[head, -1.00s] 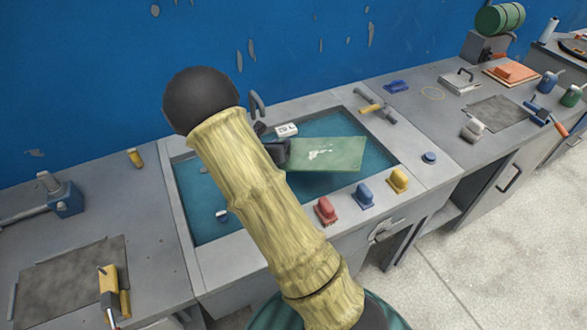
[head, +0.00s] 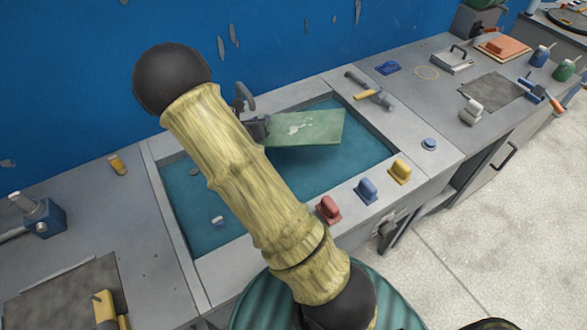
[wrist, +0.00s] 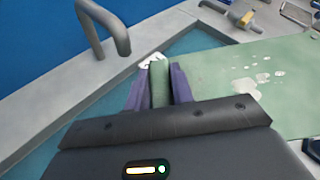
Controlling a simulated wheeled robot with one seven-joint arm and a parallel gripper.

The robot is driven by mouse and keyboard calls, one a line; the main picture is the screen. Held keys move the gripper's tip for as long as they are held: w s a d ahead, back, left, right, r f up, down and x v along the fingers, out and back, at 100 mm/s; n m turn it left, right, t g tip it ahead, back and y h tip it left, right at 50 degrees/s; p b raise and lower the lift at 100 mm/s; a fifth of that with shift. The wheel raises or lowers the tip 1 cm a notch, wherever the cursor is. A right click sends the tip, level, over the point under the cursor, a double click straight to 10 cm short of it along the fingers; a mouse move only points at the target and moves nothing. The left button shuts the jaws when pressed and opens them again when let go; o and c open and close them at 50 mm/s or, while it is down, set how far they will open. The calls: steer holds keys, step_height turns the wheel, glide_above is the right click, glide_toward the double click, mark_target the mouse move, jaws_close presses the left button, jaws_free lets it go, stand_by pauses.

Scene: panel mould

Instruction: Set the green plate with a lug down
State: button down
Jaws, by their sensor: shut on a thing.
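The green plate (head: 306,128), with worn pale patches, is held out over the teal-floored basin (head: 340,162). My gripper (head: 257,128) is at the plate's left edge, partly hidden behind my arm in the head view. In the wrist view, my gripper's purple-sided fingers (wrist: 159,86) are shut on the green lug (wrist: 160,84) at the side of the plate (wrist: 250,80). The plate looks raised, with a dark shadow under it on the basin floor.
Red (head: 328,209), blue (head: 366,190) and yellow (head: 400,171) blocks stand along the basin's front rim. A grey tap (wrist: 108,28) rises behind the gripper. The basin's right part is clear.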

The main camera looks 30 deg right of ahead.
step_height(320, 180, down, 7)
steer(key=b, duration=0.2)
steer(key=shift+s+r, duration=0.1)
steer(key=shift+r, duration=0.05)
